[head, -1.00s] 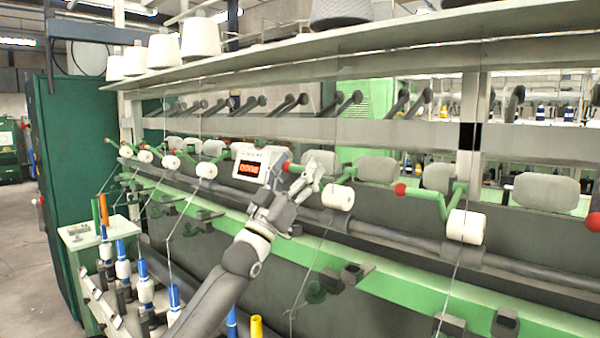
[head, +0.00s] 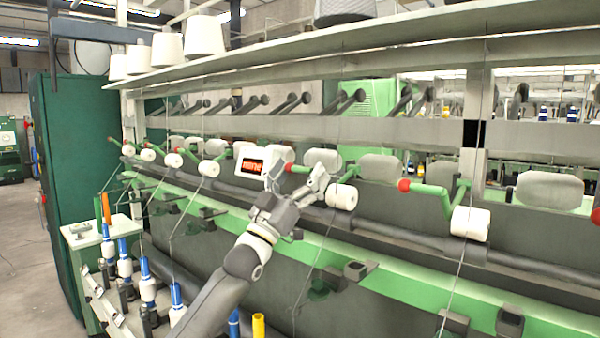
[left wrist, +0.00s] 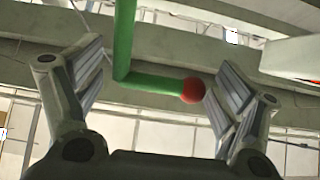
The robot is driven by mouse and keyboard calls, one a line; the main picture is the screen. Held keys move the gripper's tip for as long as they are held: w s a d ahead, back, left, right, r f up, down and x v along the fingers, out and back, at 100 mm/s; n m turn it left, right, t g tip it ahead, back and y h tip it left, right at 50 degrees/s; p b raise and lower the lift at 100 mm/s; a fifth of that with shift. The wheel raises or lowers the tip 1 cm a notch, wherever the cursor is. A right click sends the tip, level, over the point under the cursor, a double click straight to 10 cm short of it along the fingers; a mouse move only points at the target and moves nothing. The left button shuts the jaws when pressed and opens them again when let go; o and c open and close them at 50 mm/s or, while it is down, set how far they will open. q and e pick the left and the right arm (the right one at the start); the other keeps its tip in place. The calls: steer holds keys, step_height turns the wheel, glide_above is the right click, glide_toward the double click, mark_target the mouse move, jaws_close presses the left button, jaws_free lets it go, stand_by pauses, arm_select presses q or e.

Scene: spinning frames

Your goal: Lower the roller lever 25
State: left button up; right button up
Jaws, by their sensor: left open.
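A green lever with a red ball end (head: 289,167) stands beside the white box with the lit red display, in the head view. My left gripper (head: 316,180) is at this lever, its fingers partly covering the green bar. In the left wrist view my left gripper (left wrist: 153,92) is open. The lever's green bar (left wrist: 150,83) lies between the spread fingers, and its red ball (left wrist: 192,90) is close to the right finger. I cannot tell whether they touch. No number is readable on the lever. My right gripper is not in view.
A white yarn roll (head: 343,196) is just right of my left gripper. Another green lever with a red ball (head: 404,185) is farther right. The display box (head: 258,162) is close on the left. A long pale shelf (head: 380,52) runs above, and a green rail (head: 420,285) runs below.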

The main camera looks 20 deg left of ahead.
arm_select(q)
steer(key=shift+r, duration=0.1)
steer(key=v, duration=1.2)
stand_by(0.6)
